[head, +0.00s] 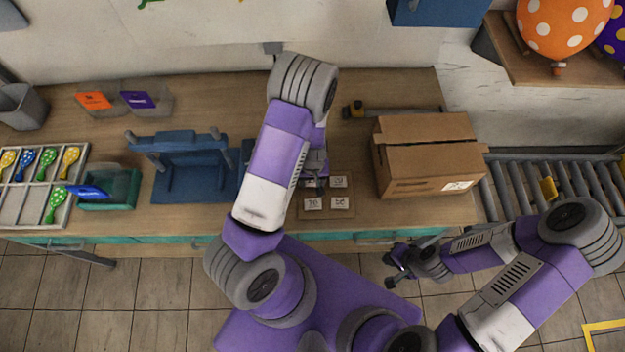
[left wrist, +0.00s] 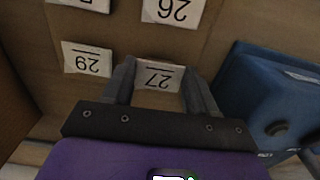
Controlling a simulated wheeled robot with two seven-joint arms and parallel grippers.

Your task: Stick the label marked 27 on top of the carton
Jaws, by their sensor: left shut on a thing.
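The label marked 27 (left wrist: 158,76) is white and lies between the fingers of my left gripper (left wrist: 160,85) in the left wrist view. That gripper is shut on it, low over the brown label board (head: 326,214). In the head view my left gripper (head: 314,170) mostly hides this label. The labels 29 (left wrist: 87,60) and 26 (left wrist: 172,10) lie beside it on the board. The closed brown carton (head: 420,128) stands to the right on the table, with a white sticker on its front side. My right gripper (head: 388,270) is open and empty in front of the table.
A blue stand (head: 190,180) is left of my left arm. A teal bin (head: 122,190) and a tray of balloon-shaped pieces (head: 30,205) sit farther left. A tape dispenser (head: 354,109) lies behind the board. A roller conveyor (head: 510,185) runs right of the carton.

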